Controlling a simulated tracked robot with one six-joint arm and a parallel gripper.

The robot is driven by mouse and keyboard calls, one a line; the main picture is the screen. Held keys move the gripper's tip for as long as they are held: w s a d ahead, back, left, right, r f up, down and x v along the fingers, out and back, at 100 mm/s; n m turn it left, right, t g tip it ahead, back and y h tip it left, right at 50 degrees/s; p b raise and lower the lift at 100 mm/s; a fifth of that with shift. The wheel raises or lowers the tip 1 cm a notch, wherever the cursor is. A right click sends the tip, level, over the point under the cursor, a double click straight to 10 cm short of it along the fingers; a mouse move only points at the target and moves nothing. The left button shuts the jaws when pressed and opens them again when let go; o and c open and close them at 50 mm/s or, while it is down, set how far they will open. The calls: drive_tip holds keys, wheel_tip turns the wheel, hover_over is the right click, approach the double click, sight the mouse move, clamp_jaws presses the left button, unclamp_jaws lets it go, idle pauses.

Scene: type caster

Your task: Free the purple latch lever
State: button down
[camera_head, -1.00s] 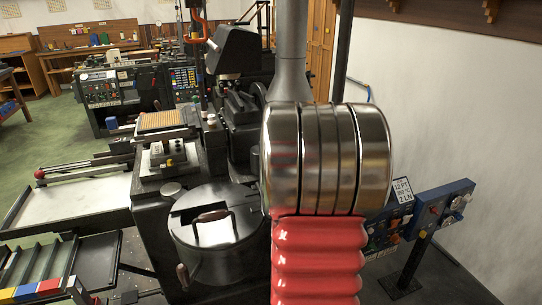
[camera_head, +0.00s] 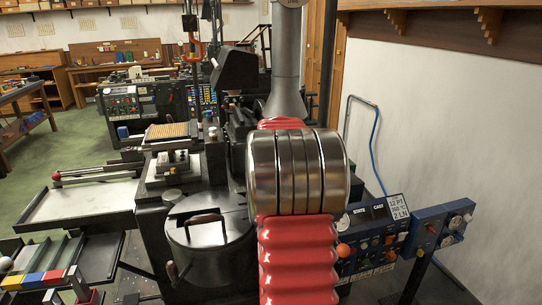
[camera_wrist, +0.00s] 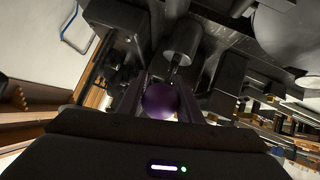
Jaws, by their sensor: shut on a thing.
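The purple latch lever shows in the wrist view as a round, dark purple knob (camera_wrist: 160,101) between the two fingers of my gripper (camera_wrist: 161,88). My gripper is shut on this knob. The rest of the lever is hidden or too dark to make out. A grey metal cylinder with a thin rod (camera_wrist: 181,42) is just beyond the knob. In the head view, my red and steel arm hides the gripper and the lever.
The dark type caster has a round lidded pot (camera_head: 210,233) left of my arm. A control panel (camera_head: 372,240) reading "STATE CAST" and a blue panel (camera_head: 438,229) stand to the right. A blue hose (camera_head: 374,150) hangs by the white wall.

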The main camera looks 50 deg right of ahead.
drive_tip(key=shift+w+r, duration=0.1)
drive_tip(key=shift+r, duration=0.25)
drive_tip(key=c, duration=1.6)
unclamp_jaws()
drive_tip(key=shift+c, duration=0.2)
drive_tip(key=o, duration=0.4)
drive_tip(key=shift+f, duration=0.15)
drive_tip(key=shift+c, duration=0.2)
drive_tip(key=v, duration=1.3)
drive_tip(key=shift+s+a, duration=0.25)
